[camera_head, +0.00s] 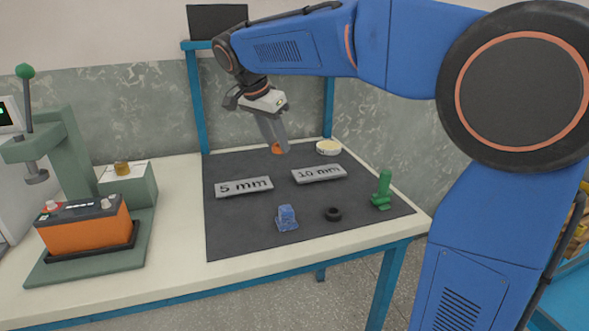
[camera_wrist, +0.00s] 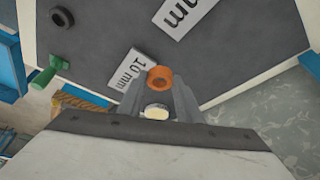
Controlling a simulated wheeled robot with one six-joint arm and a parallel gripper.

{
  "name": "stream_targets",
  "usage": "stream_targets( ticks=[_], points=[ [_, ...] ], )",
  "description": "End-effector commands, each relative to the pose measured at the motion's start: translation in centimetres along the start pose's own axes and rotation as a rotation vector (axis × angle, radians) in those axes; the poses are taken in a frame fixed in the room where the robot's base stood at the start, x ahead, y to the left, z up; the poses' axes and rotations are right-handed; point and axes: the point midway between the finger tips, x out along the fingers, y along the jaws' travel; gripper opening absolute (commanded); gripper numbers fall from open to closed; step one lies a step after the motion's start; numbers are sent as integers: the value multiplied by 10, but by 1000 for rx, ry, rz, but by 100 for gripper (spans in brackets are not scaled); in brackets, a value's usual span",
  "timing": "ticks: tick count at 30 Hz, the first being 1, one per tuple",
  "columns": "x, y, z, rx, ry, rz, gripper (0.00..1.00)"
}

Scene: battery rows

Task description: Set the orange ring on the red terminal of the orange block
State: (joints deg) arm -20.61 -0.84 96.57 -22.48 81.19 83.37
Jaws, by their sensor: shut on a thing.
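My gripper (camera_head: 278,148) is shut on the orange ring (camera_wrist: 160,79) and holds it above the dark mat (camera_head: 235,238), near the mat's back edge. The ring shows as a small orange patch at the fingertips in the head view. The orange block (camera_head: 87,232) has a black top and sits in a black tray on the green press base at the left. Its red terminal (camera_head: 52,205) is at the left end of the top. My gripper is far to the right of the block.
Plates marked 5 mm (camera_head: 244,187) and 10 mm (camera_head: 319,174) lie on the mat. A blue piece (camera_head: 287,218), a black ring (camera_head: 333,214), a green piece (camera_head: 382,190) and a pale round thing (camera_head: 328,147) are there too. The green press (camera_head: 70,150) stands behind the block.

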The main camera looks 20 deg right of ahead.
Motion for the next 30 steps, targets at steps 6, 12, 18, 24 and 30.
stream_targets(
  ticks=[6,12,18,24,30],
  points=[
    [34,0,14,-2,0,3,11],
    [52,0,21,-1,0,0,11],
    [66,0,28,-1,0,2,11],
    [86,0,36,-1,0,1,11],
    [87,0,36,0,0,0,11]
  ],
)
